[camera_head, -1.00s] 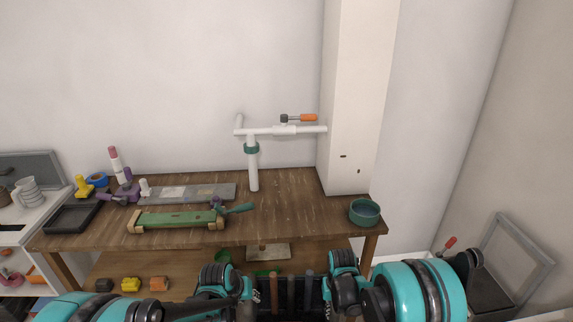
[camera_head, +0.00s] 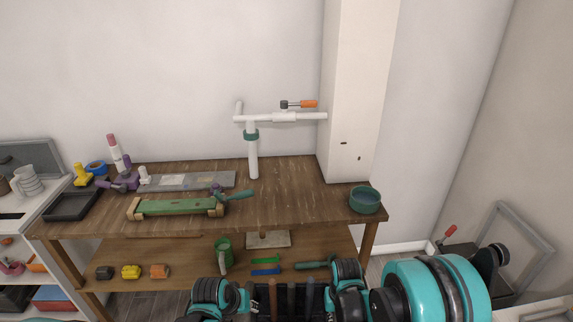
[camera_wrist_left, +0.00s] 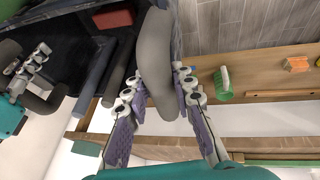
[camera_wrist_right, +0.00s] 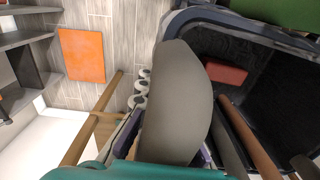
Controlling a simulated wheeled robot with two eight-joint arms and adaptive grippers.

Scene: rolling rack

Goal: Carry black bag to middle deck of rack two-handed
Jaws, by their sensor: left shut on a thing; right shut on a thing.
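The black bag (camera_head: 300,304) shows at the bottom middle of the head view, with several tool handles standing in it. Its lower part is cut off by the frame edge. My left gripper (camera_head: 222,296) is at its left side and my right gripper (camera_head: 347,290) at its right side. In the left wrist view my left gripper (camera_wrist_left: 160,88) is shut on a thick grey handle of the bag. In the right wrist view my right gripper (camera_wrist_right: 172,115) is shut on the other grey handle. A red block (camera_wrist_right: 225,73) lies inside the bag.
A wooden workbench (camera_head: 285,205) stands ahead, with tools on top and a lower shelf. A white shelf unit (camera_head: 50,258) with several levels is at the far left; I cannot tell if it is the rack.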

